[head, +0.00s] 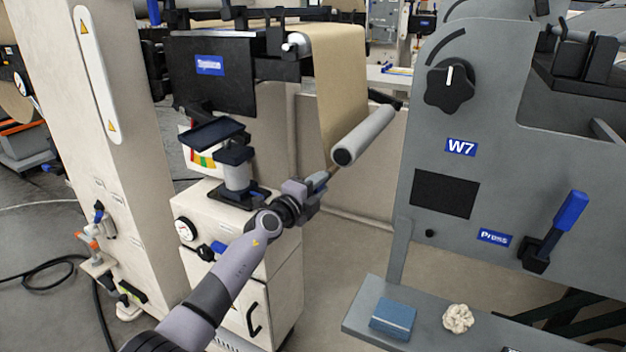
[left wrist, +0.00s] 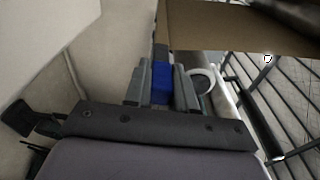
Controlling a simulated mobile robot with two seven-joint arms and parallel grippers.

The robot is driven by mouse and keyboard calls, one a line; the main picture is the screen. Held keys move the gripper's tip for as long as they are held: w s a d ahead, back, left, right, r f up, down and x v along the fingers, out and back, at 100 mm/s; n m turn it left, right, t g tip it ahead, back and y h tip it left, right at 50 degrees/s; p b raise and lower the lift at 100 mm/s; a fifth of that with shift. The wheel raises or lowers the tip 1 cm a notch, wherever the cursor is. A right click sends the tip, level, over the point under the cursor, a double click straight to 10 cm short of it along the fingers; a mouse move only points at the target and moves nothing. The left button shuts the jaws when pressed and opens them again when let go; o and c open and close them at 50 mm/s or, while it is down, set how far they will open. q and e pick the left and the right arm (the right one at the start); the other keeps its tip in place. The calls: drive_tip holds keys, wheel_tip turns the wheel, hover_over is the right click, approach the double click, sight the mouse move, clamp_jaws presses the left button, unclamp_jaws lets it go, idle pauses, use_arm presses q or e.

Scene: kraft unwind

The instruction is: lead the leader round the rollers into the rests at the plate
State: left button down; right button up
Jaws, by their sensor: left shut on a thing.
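The brown kraft leader (head: 338,75) comes over an upper roller (head: 299,43) and hangs down to a grey roller (head: 366,132). My left gripper (head: 319,184) is just below the near end of the grey roller. In the left wrist view my left gripper (left wrist: 161,88) is shut on a blue piece (left wrist: 161,84), with brown kraft (left wrist: 215,28) directly beyond and above it. The blue piece seems to be the end grip of the leader; its join is hidden. My right gripper is out of view. I cannot make out the rests at the plate.
A grey press panel marked W7 (head: 461,148) stands at the right, with a blue-handled lever (head: 568,215). Its ledge holds a blue block (head: 393,318) and a crumpled pale lump (head: 458,318). A cream cabinet (head: 272,262) stands beside my left arm. Floor shows between cabinet and panel.

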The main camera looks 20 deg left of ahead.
use_arm(q)
drive_tip(key=shift+r, duration=0.1)
drive_tip(key=shift+d, duration=0.25)
drive_tip(key=d+p, duration=0.4)
drive_tip(key=d, duration=0.4)
drive_tip(key=shift+s, duration=0.3)
